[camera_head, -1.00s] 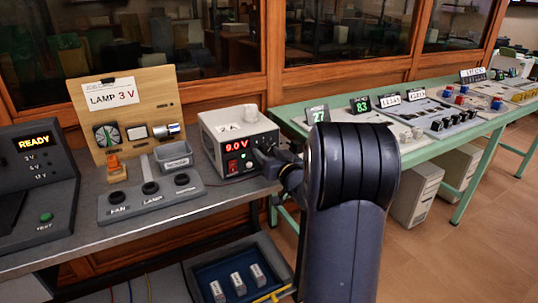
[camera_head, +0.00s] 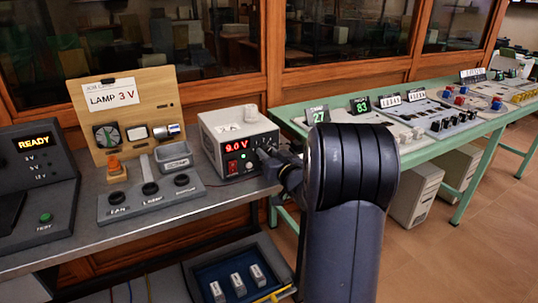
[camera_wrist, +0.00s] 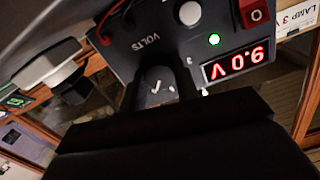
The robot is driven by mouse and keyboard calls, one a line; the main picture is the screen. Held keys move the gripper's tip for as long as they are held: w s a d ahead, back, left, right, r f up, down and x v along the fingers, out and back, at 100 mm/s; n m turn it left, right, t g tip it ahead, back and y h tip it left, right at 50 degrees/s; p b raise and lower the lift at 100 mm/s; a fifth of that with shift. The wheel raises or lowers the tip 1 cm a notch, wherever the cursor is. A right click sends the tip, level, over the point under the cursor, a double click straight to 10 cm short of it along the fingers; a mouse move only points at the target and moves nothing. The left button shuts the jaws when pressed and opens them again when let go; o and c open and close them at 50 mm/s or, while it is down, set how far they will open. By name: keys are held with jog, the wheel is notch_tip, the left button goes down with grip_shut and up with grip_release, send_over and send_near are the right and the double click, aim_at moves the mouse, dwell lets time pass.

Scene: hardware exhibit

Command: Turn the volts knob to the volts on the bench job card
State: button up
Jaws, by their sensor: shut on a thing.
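The bench job card (camera_head: 111,95) on the wooden board reads LAMP 3 V. The grey power supply (camera_head: 250,131) stands to its right, and its red display (camera_head: 236,144) reads 9.0 V. The display also shows turned over in the wrist view (camera_wrist: 235,66). The volts knob (camera_wrist: 157,87), with a white mark on top, sits by the VOLTS label in the wrist view. My gripper (camera_wrist: 158,92) is shut on the knob, with a finger on each side. In the head view my arm hides the knob.
A grey panel with several black knobs (camera_head: 150,198) stands to the left on the bench. A READY console (camera_head: 38,145) is at the far left. A blue-lined tray (camera_head: 207,272) with small blocks lies below. A green table (camera_head: 455,148) with other exhibits extends right.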

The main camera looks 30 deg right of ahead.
jog(key=shift+f+n, duration=0.1)
jog(key=shift+n, duration=0.2)
jog(key=shift+f+n+b, duration=0.1)
jog(key=shift+n+b, duration=0.8)
jog(key=shift+b, duration=0.15)
jog(key=n+b, duration=0.2)
jog(key=n, duration=0.1)
jog(key=shift+n+b, duration=0.3)
jog(key=shift+b, duration=0.1)
jog(key=n+b, duration=0.4)
jog(key=n, duration=0.2)
jog(key=n+b, duration=0.4)
jog(key=n, duration=0.2)
jog(key=shift+n, duration=0.3)
jog(key=n+b, duration=0.3)
jog(key=n, duration=0.2)
jog(key=shift+n, duration=0.3)
